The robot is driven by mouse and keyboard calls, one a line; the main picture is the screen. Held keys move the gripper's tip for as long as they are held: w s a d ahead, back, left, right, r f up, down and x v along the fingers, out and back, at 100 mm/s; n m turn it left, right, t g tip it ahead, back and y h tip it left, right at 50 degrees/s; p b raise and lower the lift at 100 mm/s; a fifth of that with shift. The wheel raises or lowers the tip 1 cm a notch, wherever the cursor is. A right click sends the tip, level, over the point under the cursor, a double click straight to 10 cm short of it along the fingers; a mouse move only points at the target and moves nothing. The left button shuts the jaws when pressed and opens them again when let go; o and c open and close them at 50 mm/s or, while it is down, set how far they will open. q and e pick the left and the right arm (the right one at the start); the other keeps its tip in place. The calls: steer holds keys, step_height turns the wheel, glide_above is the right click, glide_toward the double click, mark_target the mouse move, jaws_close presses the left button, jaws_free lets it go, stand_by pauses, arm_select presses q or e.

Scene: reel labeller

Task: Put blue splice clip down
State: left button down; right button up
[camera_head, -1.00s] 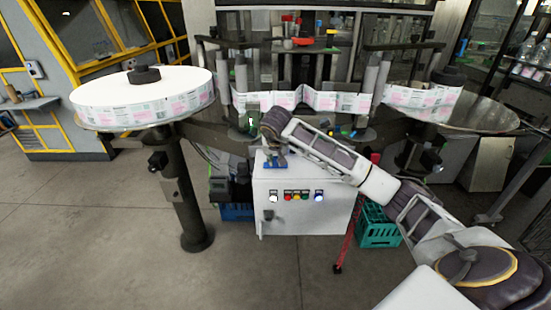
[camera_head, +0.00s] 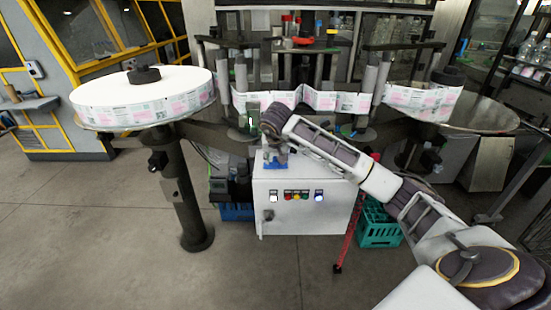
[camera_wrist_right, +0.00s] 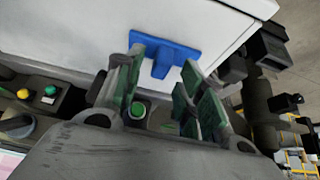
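The blue splice clip (camera_wrist_right: 165,50) shows in the right wrist view as a flat bar with a short stem, against the white cabinet top. In the head view it shows as a small blue patch (camera_head: 271,165) under my right gripper (camera_head: 273,152). My right gripper also shows in the right wrist view (camera_wrist_right: 164,80), with its green-padded fingers spread on either side of the stem. I see a gap between each finger and the stem. My left gripper is in neither current view.
The white cabinet (camera_head: 300,210) has a row of buttons on its front. A large label reel (camera_head: 145,100) stands at left, and a label web (camera_head: 320,101) runs behind my right arm. A green crate (camera_head: 378,228) sits on the floor beside the cabinet. Open floor lies in front.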

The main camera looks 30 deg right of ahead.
arm_select(q)
steer(key=shift+d, duration=0.35)
arm_select(e)
steer(key=v, duration=1)
steer(key=shift+s+r, duration=0.15)
steer(key=shift+r, duration=0.1)
arm_select(q)
steer(key=shift+a, duration=0.1)
